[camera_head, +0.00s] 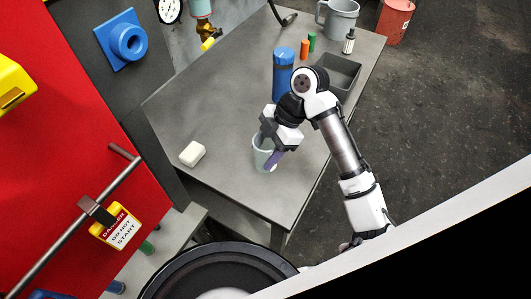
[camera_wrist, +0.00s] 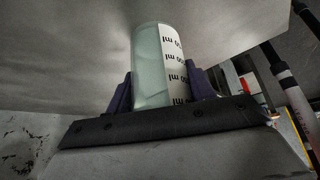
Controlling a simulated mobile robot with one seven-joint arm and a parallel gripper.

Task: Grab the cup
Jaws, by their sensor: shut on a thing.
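The cup (camera_head: 262,155) is a pale, light green vessel near the front of the grey table (camera_head: 215,105) in the head view. In the wrist view the cup (camera_wrist: 150,65) shows a white label with "ml" markings. My gripper (camera_head: 267,158) is shut on the cup, with one purple finger on each side of it in the wrist view (camera_wrist: 160,90). The cup looks roughly upright in the head view. Whether its base touches the table I cannot tell. My gripper hides part of its rim.
A white block (camera_head: 192,154) lies left of the cup. A blue cylinder (camera_head: 283,75) and a dark grey bin (camera_head: 338,78) stand behind my gripper. A grey jug (camera_head: 340,20) and small bottles stand at the back. The table's left middle is clear.

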